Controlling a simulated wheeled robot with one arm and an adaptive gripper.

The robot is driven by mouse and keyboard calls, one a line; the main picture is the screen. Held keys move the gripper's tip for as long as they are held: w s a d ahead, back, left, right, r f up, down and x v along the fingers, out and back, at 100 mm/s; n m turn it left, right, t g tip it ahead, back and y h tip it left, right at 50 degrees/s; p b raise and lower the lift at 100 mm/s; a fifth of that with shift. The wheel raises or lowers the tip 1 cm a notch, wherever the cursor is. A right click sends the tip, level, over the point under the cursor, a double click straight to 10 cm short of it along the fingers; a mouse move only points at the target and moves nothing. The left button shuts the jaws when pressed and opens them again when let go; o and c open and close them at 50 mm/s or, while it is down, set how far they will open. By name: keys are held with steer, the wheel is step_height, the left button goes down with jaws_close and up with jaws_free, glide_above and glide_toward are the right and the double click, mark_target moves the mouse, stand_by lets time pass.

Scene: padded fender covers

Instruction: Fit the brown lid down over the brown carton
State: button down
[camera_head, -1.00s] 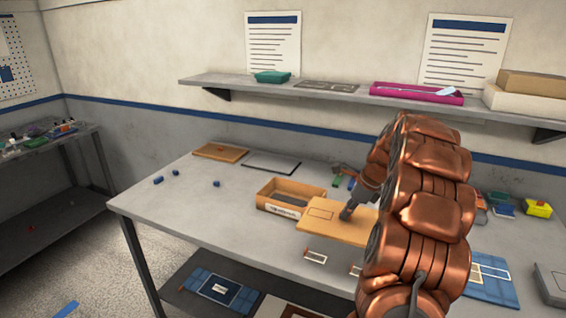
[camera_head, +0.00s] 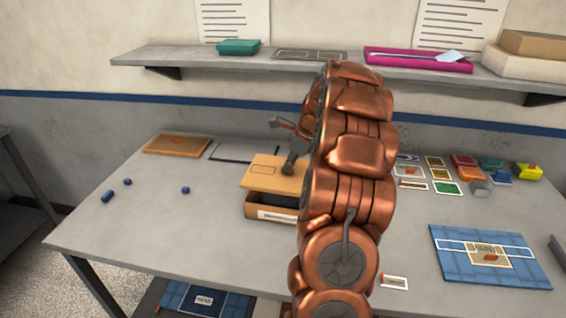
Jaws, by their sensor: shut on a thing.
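The brown lid (camera_head: 262,178) is a flat orange-brown panel with a dark outlined rectangle. It is tilted over the brown carton (camera_head: 257,211), an open box with a white label on its front wall. The lid hides the carton's left and back parts, while a dark strip of its inside shows below the lid's front edge. My gripper (camera_head: 287,170) is shut on the lid at its right side. My copper arm hides the carton's right end. I cannot tell whether lid and carton touch.
A brown tray (camera_head: 177,144) and a grey panel (camera_head: 240,151) lie behind the carton. Small blue pieces (camera_head: 107,197) lie at left. A blue padded cover (camera_head: 450,270) and several small coloured items (camera_head: 463,162) are at right. A shelf (camera_head: 200,57) runs along the wall.

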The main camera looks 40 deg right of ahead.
mark_target(290, 174)
steer(key=shift+a+p, duration=0.1)
steer(key=shift+p, duration=0.2)
steer(key=shift+f+b, duration=0.5)
steer(key=shift+f, duration=2.05)
steer(key=shift+f, duration=0.8)
steer(key=shift+f, duration=0.15)
steer(key=c, duration=1.2)
jaws_free()
steer(key=shift+c, duration=0.2)
steer(key=v, duration=1.2)
